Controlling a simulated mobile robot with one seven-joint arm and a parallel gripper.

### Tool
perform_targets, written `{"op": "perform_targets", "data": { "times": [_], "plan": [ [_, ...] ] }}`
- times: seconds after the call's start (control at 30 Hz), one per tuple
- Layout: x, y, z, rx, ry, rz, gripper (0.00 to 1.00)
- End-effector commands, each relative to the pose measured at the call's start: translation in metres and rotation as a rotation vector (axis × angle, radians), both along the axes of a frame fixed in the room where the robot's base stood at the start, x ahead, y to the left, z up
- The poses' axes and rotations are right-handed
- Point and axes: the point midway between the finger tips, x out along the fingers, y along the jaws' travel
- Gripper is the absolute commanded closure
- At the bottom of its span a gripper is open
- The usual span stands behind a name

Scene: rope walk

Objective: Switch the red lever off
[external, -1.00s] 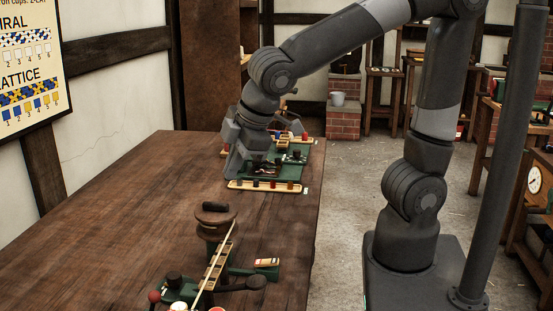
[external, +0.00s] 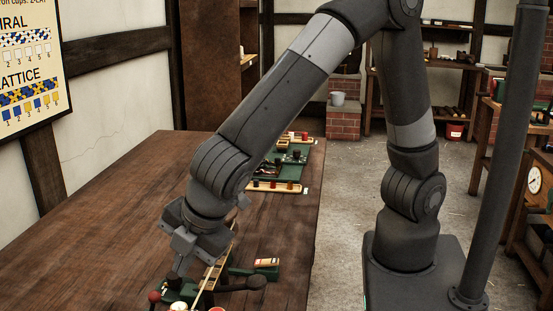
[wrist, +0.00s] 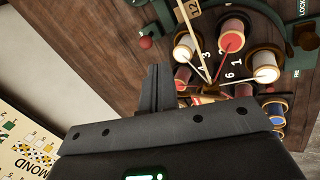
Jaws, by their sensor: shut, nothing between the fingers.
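A red ball knob (external: 154,297), which looks like the red lever's end, stands at the left of the near machine on the bench. A red knob also shows in the wrist view (wrist: 146,42), beside a green part at the top. Its lever arm and position are hard to make out. My gripper (external: 180,266) points down just above and right of the red knob in the external view, apart from it as far as I can tell. In the wrist view my gripper's fingers (wrist: 155,75) are together, with nothing between them.
Several thread spools (wrist: 234,33) with red and white thread sit in a ring near my fingers. A green board (external: 282,165) lies farther back. The bench's left side is clear.

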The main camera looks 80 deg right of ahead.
Motion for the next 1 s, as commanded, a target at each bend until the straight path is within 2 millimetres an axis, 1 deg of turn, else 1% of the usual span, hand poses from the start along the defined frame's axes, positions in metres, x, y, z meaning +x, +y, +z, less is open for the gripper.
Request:
{"op": "perform_targets", "data": {
  "times": [0.17,0.27,0.37,0.6,0.73,0.9,1.0],
  "plan": [
    [0.000,0.000,0.000,0.000,0.000,-0.001,1.00],
    [0.002,-0.001,-0.005,-0.001,0.001,-0.002,1.00],
    [0.007,-0.002,-0.016,-0.002,0.002,-0.001,1.00],
    [0.024,-0.005,-0.054,-0.002,0.003,-0.003,1.00],
    [0.032,-0.007,-0.072,-0.001,0.002,-0.003,1.00],
    [0.039,-0.007,-0.086,0.000,0.001,-0.001,1.00],
    [0.041,-0.008,-0.089,0.001,0.000,-0.002,1.00]
  ]
}}
